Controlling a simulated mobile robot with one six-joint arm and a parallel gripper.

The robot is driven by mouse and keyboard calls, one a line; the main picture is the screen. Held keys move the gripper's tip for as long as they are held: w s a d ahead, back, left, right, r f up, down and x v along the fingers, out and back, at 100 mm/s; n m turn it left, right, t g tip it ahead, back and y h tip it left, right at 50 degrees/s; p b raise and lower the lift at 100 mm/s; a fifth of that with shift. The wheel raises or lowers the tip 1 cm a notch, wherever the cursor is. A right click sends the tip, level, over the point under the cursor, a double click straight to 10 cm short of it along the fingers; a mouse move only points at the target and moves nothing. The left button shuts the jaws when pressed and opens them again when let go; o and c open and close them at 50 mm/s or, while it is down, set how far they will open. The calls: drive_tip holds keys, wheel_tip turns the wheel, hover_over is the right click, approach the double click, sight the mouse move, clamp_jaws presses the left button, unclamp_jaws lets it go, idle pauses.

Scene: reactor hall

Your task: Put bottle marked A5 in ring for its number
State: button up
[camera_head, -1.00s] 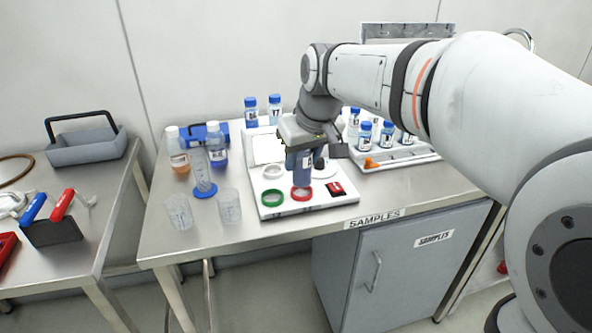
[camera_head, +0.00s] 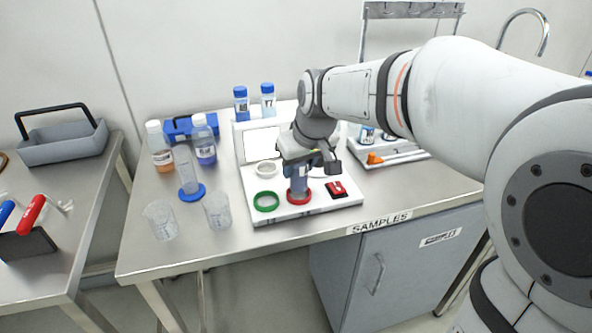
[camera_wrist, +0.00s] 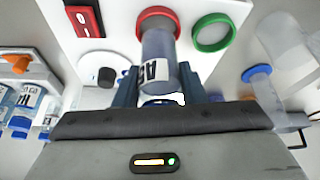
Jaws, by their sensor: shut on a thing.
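The bottle marked A5 (camera_wrist: 158,72) is clear bluish with a black-on-white label. My gripper (camera_wrist: 160,92) is shut on it near its cap end, which is largely hidden. In the head view the bottle (camera_head: 299,184) hangs upright below my gripper (camera_head: 305,162). Its base is at the red ring (camera_head: 299,198) on the white board; it looks within the ring, but I cannot tell if it touches the board. The green ring (camera_head: 266,201) is empty to the left. A white ring (camera_head: 267,169) lies behind it. No ring numbers are readable.
A red switch (camera_head: 336,189) sits right of the red ring. Two beakers (camera_head: 218,210), a cylinder on a blue foot (camera_head: 188,177) and bottles stand left. Two blue-capped bottles (camera_head: 268,99) stand behind. A bottle rack (camera_head: 398,154) with an orange item (camera_head: 375,158) is right.

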drive_tip(key=shift+f, duration=1)
drive_tip(key=shift+f, duration=0.1)
drive_tip(key=o, duration=1.1)
drive_tip(key=shift+s, duration=0.1)
